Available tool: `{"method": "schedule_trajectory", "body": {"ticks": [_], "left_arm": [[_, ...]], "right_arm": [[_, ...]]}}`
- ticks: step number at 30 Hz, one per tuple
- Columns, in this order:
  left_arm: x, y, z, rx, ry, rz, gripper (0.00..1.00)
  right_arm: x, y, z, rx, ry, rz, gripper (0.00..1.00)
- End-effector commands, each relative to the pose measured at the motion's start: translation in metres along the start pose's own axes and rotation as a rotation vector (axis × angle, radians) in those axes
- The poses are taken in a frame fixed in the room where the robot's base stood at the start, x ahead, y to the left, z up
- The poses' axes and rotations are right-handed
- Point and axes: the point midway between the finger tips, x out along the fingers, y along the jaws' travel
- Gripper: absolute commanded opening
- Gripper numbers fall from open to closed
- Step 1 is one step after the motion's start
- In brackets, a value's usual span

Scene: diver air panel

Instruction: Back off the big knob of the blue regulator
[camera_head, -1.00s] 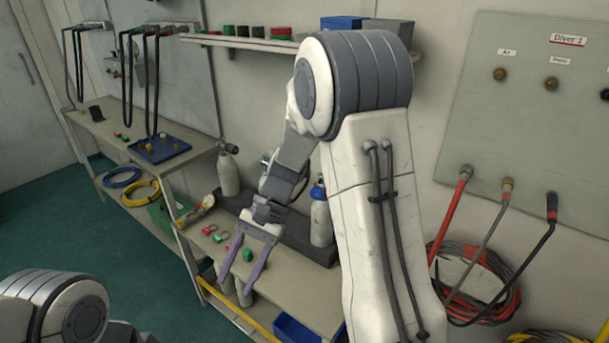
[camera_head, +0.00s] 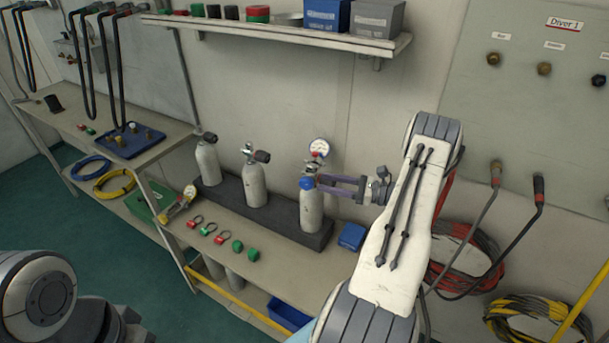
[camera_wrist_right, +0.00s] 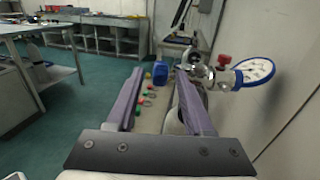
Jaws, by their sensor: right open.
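The blue regulator sits on top of the rightmost grey cylinder (camera_head: 312,210). Its big blue knob (camera_head: 307,183) faces out, and a round white gauge (camera_head: 319,147) stands above it. My right gripper (camera_head: 320,183) is open and comes in from the right, its purple fingers close to the knob. I cannot tell whether they touch it. In the right wrist view the blue knob (camera_wrist_right: 160,73) shows between the fingertips, and the regulator's metal body and the blue-rimmed gauge (camera_wrist_right: 254,71) are right of the right finger. My left gripper is out of view.
Two more cylinders (camera_head: 254,184) (camera_head: 207,160) stand left in the same dark rack (camera_head: 228,198). Red and green small parts (camera_head: 221,238) and a blue box (camera_head: 352,236) lie on the bench. A shelf (camera_head: 280,33) is above; hoses (camera_head: 465,250) hang at right.

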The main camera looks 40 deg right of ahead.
Motion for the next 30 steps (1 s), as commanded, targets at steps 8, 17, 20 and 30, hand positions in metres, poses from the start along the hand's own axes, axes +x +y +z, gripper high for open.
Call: {"method": "schedule_trajectory", "body": {"ticks": [8, 17, 20, 30], "left_arm": [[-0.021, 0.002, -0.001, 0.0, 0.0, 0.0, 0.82], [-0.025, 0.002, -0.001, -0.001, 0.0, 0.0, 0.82], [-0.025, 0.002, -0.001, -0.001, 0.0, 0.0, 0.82], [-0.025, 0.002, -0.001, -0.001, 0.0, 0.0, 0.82]], "right_arm": [[0.053, 0.002, 0.002, 0.0, 0.002, 0.008, 0.52], [0.072, 0.002, 0.0, -0.001, 0.002, 0.005, 0.52], [0.072, 0.002, 0.0, -0.001, 0.002, 0.005, 0.52], [0.071, 0.002, 0.0, -0.001, 0.003, 0.006, 0.0]]}}
